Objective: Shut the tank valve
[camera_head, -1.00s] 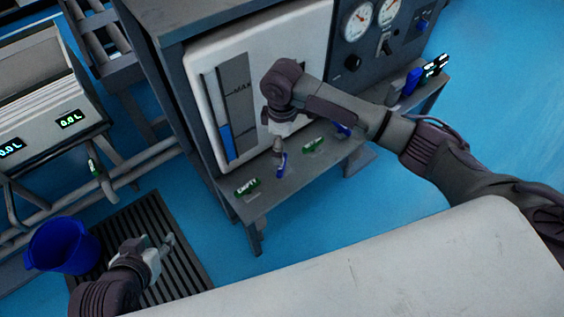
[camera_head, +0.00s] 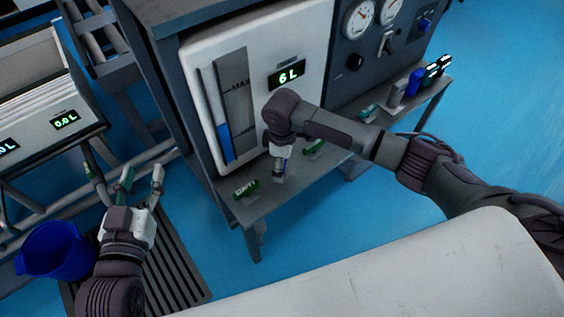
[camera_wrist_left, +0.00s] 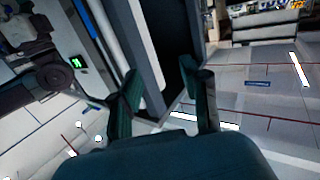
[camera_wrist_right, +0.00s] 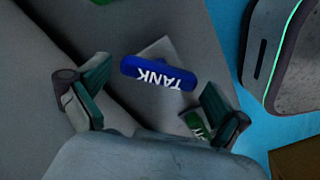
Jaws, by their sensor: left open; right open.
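The tank valve is a blue handle marked TANK (camera_wrist_right: 158,73) in the right wrist view. It lies between the spread fingers of my right gripper (camera_wrist_right: 155,92), which is open. In the head view the right gripper (camera_head: 281,166) points down over the shelf below the white tank (camera_head: 268,110) and mostly hides the handle. The tank's blue gauge level is low and its display (camera_head: 287,75) reads 6 L. My left gripper (camera_head: 142,176) is open and empty, above the floor grate at left. It also shows open in the left wrist view (camera_wrist_left: 168,98).
A green EMPTY handle (camera_head: 246,189) and another green handle (camera_head: 315,147) flank the right gripper on the shelf (camera_head: 285,195). A blue bucket (camera_head: 52,250) stands at lower left. A gauge panel (camera_head: 372,70) is at upper right. Blue floor is clear in front.

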